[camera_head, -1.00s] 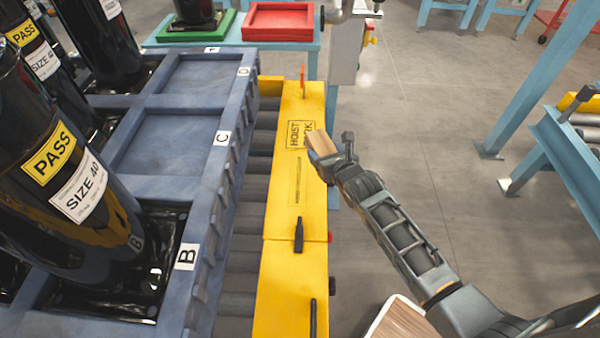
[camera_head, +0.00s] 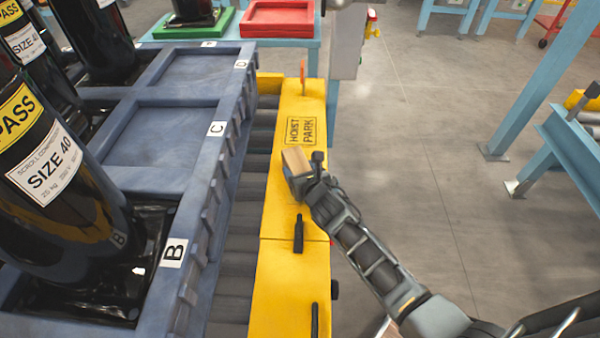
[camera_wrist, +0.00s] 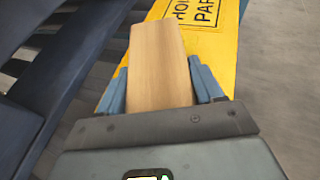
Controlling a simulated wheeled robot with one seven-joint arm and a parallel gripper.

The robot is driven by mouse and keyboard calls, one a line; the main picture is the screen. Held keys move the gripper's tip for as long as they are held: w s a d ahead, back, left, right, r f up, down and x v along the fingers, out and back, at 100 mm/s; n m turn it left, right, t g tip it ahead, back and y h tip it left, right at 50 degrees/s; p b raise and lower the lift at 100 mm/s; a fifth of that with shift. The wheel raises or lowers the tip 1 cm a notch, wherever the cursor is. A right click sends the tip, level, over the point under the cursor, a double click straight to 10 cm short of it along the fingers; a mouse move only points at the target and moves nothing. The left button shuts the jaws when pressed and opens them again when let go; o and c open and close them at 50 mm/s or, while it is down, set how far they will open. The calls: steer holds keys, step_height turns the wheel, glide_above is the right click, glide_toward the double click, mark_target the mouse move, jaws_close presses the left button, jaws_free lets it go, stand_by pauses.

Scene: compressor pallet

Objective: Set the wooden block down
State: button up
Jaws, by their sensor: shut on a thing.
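The wooden block (camera_head: 297,160) is a plain light-brown piece. In the wrist view the block (camera_wrist: 158,65) sits between the two blue fingers of my gripper (camera_wrist: 165,92) and sticks out past them. My gripper (camera_head: 300,176) is shut on the block over the yellow rail (camera_head: 270,215), just on the near side of the "HOIST PARK" marking (camera_head: 301,131). I cannot tell whether the block touches the rail's surface.
A blue pallet (camera_head: 203,140) with lettered bays and black compressors (camera_head: 60,170) stands to the left. Black levers (camera_head: 299,233) stick up from the near rail. An orange peg (camera_head: 302,72) stands at its far end. Red (camera_head: 278,18) and green trays lie on a table beyond.

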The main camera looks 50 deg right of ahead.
steer(key=o, duration=1.2)
